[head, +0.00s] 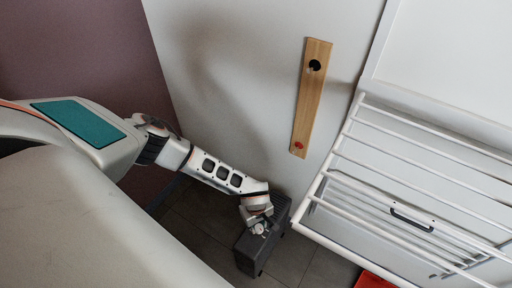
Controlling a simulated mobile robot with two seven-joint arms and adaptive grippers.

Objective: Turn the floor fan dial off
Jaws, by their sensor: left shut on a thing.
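The floor fan (247,255) is a dark grey box-shaped unit with ribbed parts, standing on the tiled floor low in the middle of the head view. My left arm comes in from the left and reaches down to it. My left gripper (258,228) is at the top of the fan and is shut on its dial. The dial is hidden by the gripper, so its setting cannot be seen. My right gripper is not in view.
A white drying rack (345,152) stands close to the right of the fan. A wooden hook board (307,105) with a black and a red knob hangs on the white wall. A red object (372,280) lies at the bottom edge. Dark floor tiles (305,262) show right of the fan.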

